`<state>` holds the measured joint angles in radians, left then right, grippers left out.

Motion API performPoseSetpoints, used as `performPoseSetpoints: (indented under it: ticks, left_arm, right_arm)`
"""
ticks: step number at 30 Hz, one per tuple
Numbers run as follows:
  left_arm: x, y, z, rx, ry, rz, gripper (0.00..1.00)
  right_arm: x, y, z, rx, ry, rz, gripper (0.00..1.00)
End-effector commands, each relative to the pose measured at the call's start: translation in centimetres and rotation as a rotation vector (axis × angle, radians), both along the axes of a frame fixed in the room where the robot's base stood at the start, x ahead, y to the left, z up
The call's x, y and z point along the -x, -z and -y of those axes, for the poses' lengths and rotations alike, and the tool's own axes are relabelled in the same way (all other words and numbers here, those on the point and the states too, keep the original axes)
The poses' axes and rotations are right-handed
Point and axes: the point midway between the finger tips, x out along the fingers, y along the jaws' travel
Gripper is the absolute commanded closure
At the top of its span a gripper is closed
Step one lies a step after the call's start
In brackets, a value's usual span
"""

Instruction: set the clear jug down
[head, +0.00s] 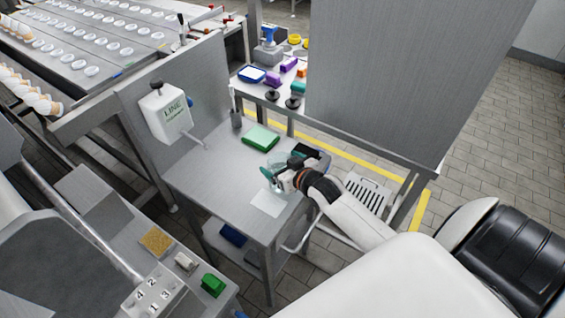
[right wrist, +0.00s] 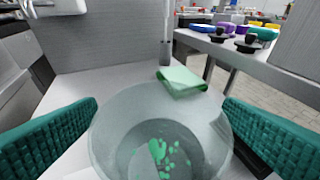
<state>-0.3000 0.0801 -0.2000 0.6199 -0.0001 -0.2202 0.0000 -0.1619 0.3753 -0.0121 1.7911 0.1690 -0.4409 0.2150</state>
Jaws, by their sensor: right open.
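The clear jug (head: 279,179) is on the grey metal table (head: 210,170), near its right side, and is partly hidden by my right gripper (head: 282,167). In the right wrist view the jug (right wrist: 115,120) looks upright, and green spots show through it. The teal finger pads of my right gripper (right wrist: 160,125) are wide apart, one on each side of the jug, with a visible gap at the left pad. The jug's base is not clearly visible. My left gripper is not in view.
A folded green cloth (head: 260,138) lies behind the jug, and a white sheet (head: 267,203) lies in front of it. A grey holder (head: 236,119) stands at the back. A LINE dispenser (head: 165,113) is on the left panel. The table's left part is clear.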

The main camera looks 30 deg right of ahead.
Motion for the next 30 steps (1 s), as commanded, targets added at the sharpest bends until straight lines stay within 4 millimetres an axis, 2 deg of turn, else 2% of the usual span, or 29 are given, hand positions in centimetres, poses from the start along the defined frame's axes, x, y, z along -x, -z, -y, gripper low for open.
performPoseSetpoints:
  ticks: [5, 8, 15, 21, 30]
  left_arm:
    - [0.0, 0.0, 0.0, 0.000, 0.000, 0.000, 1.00]
    - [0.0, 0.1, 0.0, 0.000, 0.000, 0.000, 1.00]
    - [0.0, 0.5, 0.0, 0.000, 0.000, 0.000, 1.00]
    - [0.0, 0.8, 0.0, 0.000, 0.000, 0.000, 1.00]
    - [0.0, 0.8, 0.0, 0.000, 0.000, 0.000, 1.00]
  right_arm:
    - [0.7, -0.4, 0.0, 0.000, 0.000, 0.000, 0.09]
    - [2.2, -1.0, 0.0, 0.000, -0.001, 0.000, 0.09]
    - [7.1, -2.9, 0.0, 0.000, -0.001, -0.002, 0.09]
    - [10.0, -4.2, 0.0, 0.000, 0.000, -0.002, 0.09]
    - [11.1, -4.9, 0.0, 0.000, 0.000, 0.000, 0.09]
